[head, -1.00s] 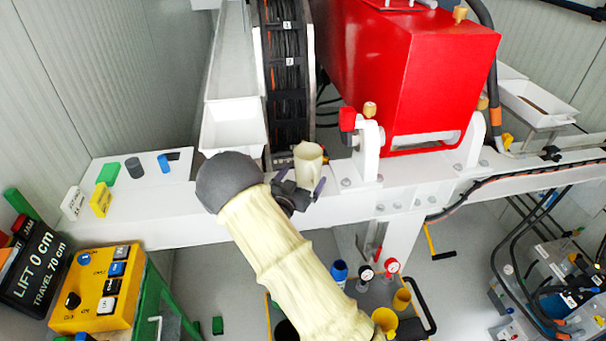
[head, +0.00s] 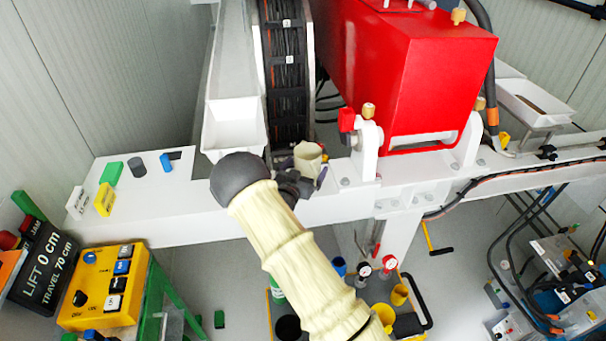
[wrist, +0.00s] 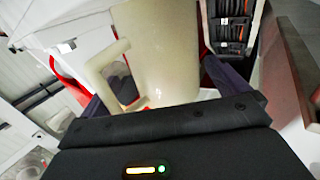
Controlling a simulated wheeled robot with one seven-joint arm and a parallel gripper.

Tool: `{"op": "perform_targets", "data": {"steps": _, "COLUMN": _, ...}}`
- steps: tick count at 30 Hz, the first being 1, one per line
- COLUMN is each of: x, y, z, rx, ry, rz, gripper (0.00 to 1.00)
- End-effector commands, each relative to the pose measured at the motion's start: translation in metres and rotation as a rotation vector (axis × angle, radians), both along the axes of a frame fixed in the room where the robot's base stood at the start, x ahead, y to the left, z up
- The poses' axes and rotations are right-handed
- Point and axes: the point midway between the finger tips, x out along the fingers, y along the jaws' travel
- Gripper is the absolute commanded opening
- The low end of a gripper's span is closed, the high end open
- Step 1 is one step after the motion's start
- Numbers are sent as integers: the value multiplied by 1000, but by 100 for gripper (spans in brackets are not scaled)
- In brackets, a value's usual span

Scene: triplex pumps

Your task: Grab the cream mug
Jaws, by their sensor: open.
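The cream mug (head: 308,158) stands on the white beam beside the black cable chain in the head view. In the wrist view the mug (wrist: 160,55) is large and close, with its handle on the left. My gripper (head: 305,178) is at the mug, with dark fingers on both sides of it. In the wrist view my gripper (wrist: 162,95) is open, its fingers to the left and right of the mug's body. Whether either finger touches the mug cannot be told. My arm hides part of the beam in the head view.
A red pump housing (head: 425,80) and its white bracket (head: 366,150) stand right of the mug. A white bin (head: 235,125) is to the left. Green, grey, blue and yellow blocks (head: 104,200) are at the beam's left end. A yellow control box (head: 100,288) is lower left.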

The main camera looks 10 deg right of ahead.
Motion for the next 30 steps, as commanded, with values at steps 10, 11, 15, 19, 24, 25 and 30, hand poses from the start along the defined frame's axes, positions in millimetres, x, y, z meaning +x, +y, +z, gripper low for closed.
{"op": "perform_targets", "data": {"steps": 10, "x": 0, "y": -3, "z": 0, "rx": -1, "ry": 0, "rz": -4, "gripper": 55}}
{"op": "perform_targets", "data": {"steps": 11, "x": 0, "y": -2, "z": 0, "rx": -1, "ry": 1, "rz": -3, "gripper": 53}}
{"op": "perform_targets", "data": {"steps": 15, "x": 0, "y": 3, "z": 0, "rx": -1, "ry": -1, "rz": 4, "gripper": 53}}
{"op": "perform_targets", "data": {"steps": 19, "x": 0, "y": 5, "z": 1, "rx": 0, "ry": -1, "rz": 7, "gripper": 53}}
{"op": "perform_targets", "data": {"steps": 24, "x": 0, "y": 6, "z": 9, "rx": 1, "ry": -3, "rz": 8, "gripper": 53}}
{"op": "perform_targets", "data": {"steps": 25, "x": 0, "y": 6, "z": 12, "rx": 1, "ry": -3, "rz": 8, "gripper": 53}}
{"op": "perform_targets", "data": {"steps": 30, "x": 0, "y": 6, "z": 34, "rx": 2, "ry": -5, "rz": 7, "gripper": 53}}
